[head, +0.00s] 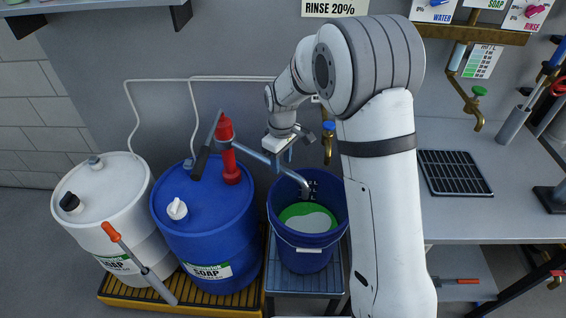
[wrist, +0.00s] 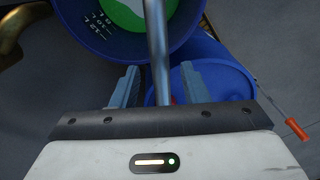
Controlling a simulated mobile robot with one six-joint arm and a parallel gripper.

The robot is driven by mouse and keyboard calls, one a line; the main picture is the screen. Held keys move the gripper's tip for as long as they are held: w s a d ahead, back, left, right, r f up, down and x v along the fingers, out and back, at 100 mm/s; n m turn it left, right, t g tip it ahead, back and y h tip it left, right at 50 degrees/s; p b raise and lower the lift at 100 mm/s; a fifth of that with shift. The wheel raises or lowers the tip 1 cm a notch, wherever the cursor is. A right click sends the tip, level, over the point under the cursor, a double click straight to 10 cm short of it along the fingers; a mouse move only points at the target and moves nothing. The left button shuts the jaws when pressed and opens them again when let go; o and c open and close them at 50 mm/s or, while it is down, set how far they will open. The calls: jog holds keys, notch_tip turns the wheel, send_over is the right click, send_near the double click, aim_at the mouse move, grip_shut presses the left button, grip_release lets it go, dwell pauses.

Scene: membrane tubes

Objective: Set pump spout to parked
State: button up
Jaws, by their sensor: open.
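The red hand pump (head: 228,148) stands on the blue soap drum (head: 207,245). Its grey metal spout (head: 252,152) points right, with its end over the blue bucket (head: 308,258). The bucket holds green and whitish liquid. In the wrist view, the spout (wrist: 157,45) runs between the two fingers of my open gripper (wrist: 159,85), with a gap visible on both sides. In the head view, my gripper (head: 288,155) is at the spout's middle, pointing down; its fingertips are partly hidden there.
A white soap drum (head: 102,187) stands left of the blue one on a yellow pallet. An orange-handled tool (head: 138,262) leans in front of the drums. A brass tap (head: 327,145) is on the wall behind the bucket. A grey counter (head: 465,215) lies to the right.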

jog(key=shift+f, duration=0.85)
jog(key=shift+c, duration=0.4)
grip_shut()
jog(key=shift+d, duration=0.15)
jog(key=shift+s, duration=0.1)
